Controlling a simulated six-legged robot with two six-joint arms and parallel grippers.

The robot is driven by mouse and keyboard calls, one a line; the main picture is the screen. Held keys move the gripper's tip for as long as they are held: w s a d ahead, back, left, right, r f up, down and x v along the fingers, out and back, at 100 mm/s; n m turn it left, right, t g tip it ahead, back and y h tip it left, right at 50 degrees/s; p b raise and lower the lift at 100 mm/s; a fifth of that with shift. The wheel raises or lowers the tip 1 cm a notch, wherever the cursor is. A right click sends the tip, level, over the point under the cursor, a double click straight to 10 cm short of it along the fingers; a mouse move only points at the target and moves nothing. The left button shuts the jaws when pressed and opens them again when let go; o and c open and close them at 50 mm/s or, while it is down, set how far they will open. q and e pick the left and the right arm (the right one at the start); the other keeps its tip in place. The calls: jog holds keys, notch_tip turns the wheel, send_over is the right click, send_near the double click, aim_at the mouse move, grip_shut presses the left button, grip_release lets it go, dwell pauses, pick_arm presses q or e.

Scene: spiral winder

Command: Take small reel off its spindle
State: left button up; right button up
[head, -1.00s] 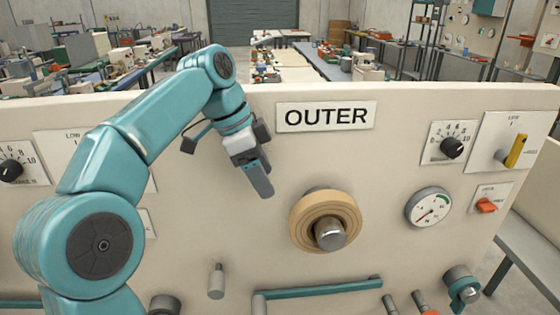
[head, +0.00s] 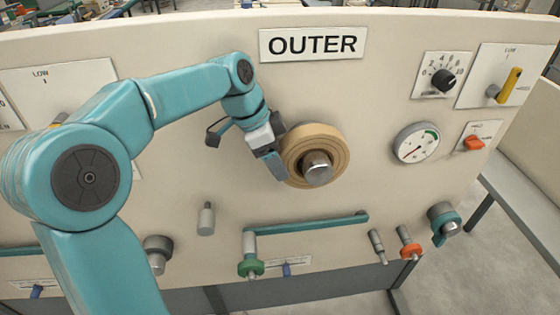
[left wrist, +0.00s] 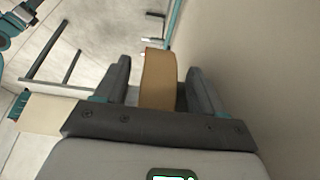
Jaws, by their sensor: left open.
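The small reel (head: 330,148) is a tan, wood-coloured ring on a metal spindle (head: 317,168) under the OUTER label on the panel. My left gripper (head: 276,168) is at the reel's left edge, pointing down and to the right. In the left wrist view the reel's edge (left wrist: 159,80) stands between the two open fingers of my left gripper (left wrist: 158,88), with a gap on the left side. My right gripper does not show.
The cream panel (head: 210,65) carries a dial gauge (head: 416,143), a black knob (head: 444,80) and a yellow lever (head: 510,85) at right. A bare peg (head: 206,218) sticks out at lower left. A teal bar (head: 305,225) runs below the reel.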

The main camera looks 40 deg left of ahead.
pick_arm(q)
jog(key=shift+w+d+f, duration=0.15)
jog(key=shift+d+f, duration=0.15)
jog(key=shift+f, duration=0.3)
jog(key=shift+w+d+f, duration=0.1)
jog(key=shift+w+f, duration=0.1)
jog(key=shift+s, duration=0.1)
jog(key=shift+c, duration=1)
jog(key=shift+r, duration=0.1)
grip_shut()
jog(key=shift+s, duration=0.1)
jog(key=shift+s+d, duration=0.45)
jog(key=shift+d, duration=0.1)
